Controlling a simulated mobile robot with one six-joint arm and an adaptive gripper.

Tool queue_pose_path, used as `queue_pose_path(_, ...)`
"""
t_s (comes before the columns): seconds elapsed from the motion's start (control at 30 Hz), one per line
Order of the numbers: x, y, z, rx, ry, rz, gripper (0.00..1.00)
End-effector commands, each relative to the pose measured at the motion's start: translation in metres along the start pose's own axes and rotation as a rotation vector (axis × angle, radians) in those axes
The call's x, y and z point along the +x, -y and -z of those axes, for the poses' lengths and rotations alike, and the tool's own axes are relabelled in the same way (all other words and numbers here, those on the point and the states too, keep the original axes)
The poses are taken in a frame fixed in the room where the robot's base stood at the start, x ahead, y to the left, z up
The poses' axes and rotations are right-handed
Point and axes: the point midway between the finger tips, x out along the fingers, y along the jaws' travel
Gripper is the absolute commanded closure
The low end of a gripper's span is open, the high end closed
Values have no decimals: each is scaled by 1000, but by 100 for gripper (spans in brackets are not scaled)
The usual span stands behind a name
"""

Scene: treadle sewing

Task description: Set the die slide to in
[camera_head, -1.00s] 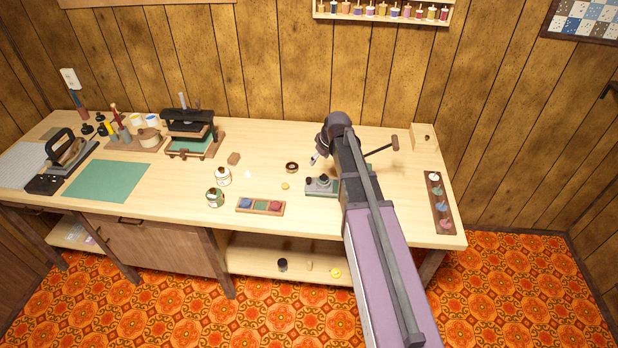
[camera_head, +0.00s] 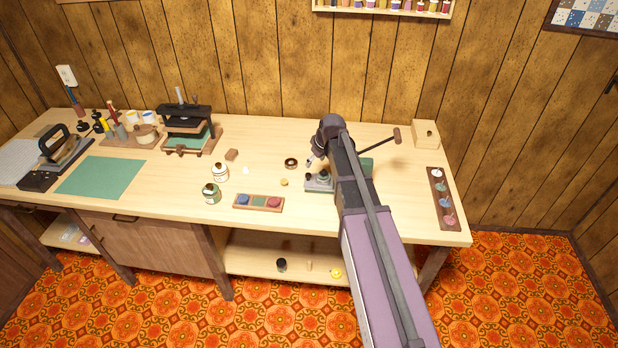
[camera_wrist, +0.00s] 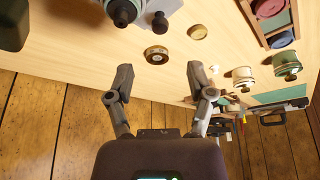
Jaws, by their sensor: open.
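A small machine with a grey base plate (camera_head: 318,187), dark round knobs, a green body (camera_head: 366,168) and a long lever with a brown grip (camera_head: 396,135) stands on the bench. My arm crosses in front of it and hides much of it. I cannot make out the die slide or its setting. In the wrist view part of the grey plate (camera_wrist: 174,7) with two dark knobs (camera_wrist: 122,12) shows at the top edge. My gripper (camera_wrist: 160,88) is open and empty. It is above the bench behind the plate, with its fingers apart from it.
A dark-rimmed brass ring (camera_head: 291,163) and a brass disc (camera_head: 284,182) lie left of the machine. A tray of coloured pads (camera_head: 259,209) and two jars (camera_head: 220,172) stand further left.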

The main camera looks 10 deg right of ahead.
Motion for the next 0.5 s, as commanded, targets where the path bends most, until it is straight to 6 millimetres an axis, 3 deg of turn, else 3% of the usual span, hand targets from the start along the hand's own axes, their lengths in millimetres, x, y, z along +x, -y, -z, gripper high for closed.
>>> queue_pose_path(0.5, 46, 0, -1, -1, 0, 0, 31)
